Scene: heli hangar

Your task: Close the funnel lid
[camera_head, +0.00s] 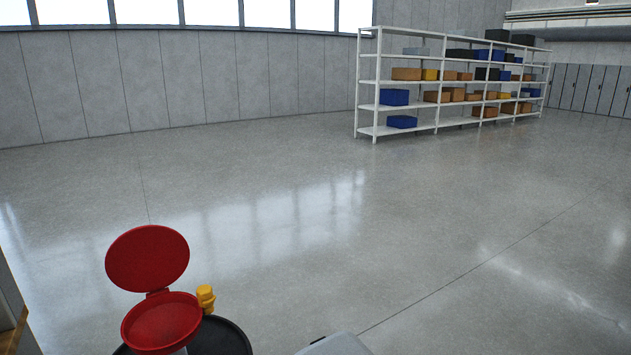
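A red funnel (163,322) stands at the lower left of the head view, on top of a dark drum (226,340). Its round red lid (147,258) is open, tilted up and back from the funnel mouth on a hinge at the far rim. A yellow cap or fitting (206,298) sits right beside the funnel. Neither of my grippers shows in the view. The lower part of the drum is cut off by the picture's bottom edge.
A white shelf rack (377,95) with blue, orange and black bins stands far back. A grey rounded object (337,345) shows at the bottom edge, and a brown and grey edge (12,330) at the far left. The concrete floor (400,230) between is clear.

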